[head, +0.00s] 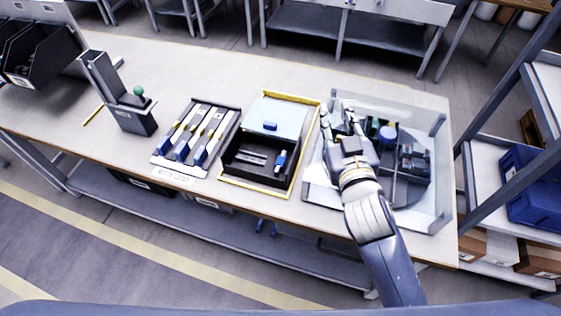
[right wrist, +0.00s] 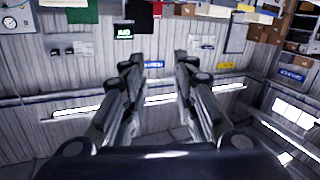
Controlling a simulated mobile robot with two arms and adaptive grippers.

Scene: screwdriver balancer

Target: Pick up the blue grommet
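A round blue piece (head: 388,132), which looks like the blue grommet, sits in the clear-walled divided bin (head: 436,190) at the right of the bench. It is too small to make out its exact shape. My right gripper (head: 338,108) is over the left part of this bin, left of the blue piece and apart from it. In the right wrist view the two fingers (right wrist: 158,66) stand apart with nothing between them. My left gripper is not in view.
Left of the bin is a black tray (head: 232,176) with a light blue lid (head: 291,112) and a blue handle. Farther left are a rack of blue-ended tools (head: 183,150) and a stand with a green knob (head: 138,91). The bin's walls and dividers surround the parts.

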